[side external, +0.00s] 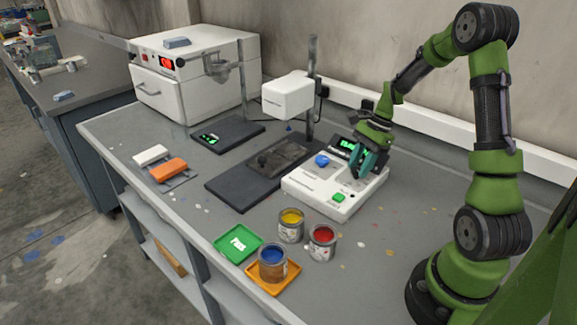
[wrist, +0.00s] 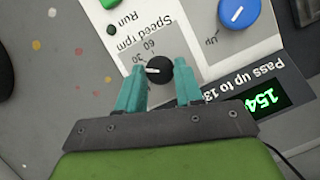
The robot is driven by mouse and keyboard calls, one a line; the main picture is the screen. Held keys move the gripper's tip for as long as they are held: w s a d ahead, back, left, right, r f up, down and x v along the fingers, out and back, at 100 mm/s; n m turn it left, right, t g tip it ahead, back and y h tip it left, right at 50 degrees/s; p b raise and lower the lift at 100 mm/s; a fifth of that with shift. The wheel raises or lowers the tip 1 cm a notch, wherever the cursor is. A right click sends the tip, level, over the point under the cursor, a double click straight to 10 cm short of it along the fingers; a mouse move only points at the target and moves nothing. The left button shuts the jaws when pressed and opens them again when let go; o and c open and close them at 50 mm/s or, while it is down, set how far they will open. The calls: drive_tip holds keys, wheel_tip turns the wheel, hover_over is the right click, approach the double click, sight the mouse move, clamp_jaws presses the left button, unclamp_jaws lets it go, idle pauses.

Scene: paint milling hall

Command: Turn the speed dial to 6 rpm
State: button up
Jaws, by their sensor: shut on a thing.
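The speed dial (wrist: 159,70) is a small black knob with a white pointer mark, on a grey panel lettered "Speed rpm" in the wrist view. Its mark points to the left of that picture; "60" and "30" are legible by it, upside down, and other numbers are hidden or too small. My gripper (wrist: 158,85) has its teal fingers on either side of the dial, shut on it. In the side external view my gripper (side external: 366,163) reaches down to the right part of the white control box (side external: 312,194) and hides the dial.
The box also carries a blue knob (wrist: 238,12), a green Run button (wrist: 109,3) and a green-lit display (wrist: 262,100). Open paint cans, yellow (side external: 291,226), red (side external: 322,243) and blue (side external: 272,263), stand in front. A dark stirrer base (side external: 232,188) lies left of the box.

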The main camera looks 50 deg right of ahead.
drive_tip(key=n, duration=0.2)
drive_tip(key=n+g, duration=0.1)
drive_tip(key=n, duration=0.1)
drive_tip(key=n+g, duration=0.1)
drive_tip(key=n, duration=0.1)
drive_tip(key=shift+w, duration=0.3)
drive_tip(key=n+g, duration=0.1)
drive_tip(key=n, duration=0.2)
drive_tip(key=n+g+h, duration=0.1)
drive_tip(key=n, duration=0.2)
drive_tip(key=shift+w+n, duration=0.2)
drive_tip(key=shift+n, duration=0.1)
drive_tip(key=shift+a+g, duration=0.1)
drive_tip(key=shift+g, duration=0.2)
drive_tip(key=o, duration=1)
drive_tip(key=shift+o, duration=0.2)
drive_tip(key=v, duration=1.7)
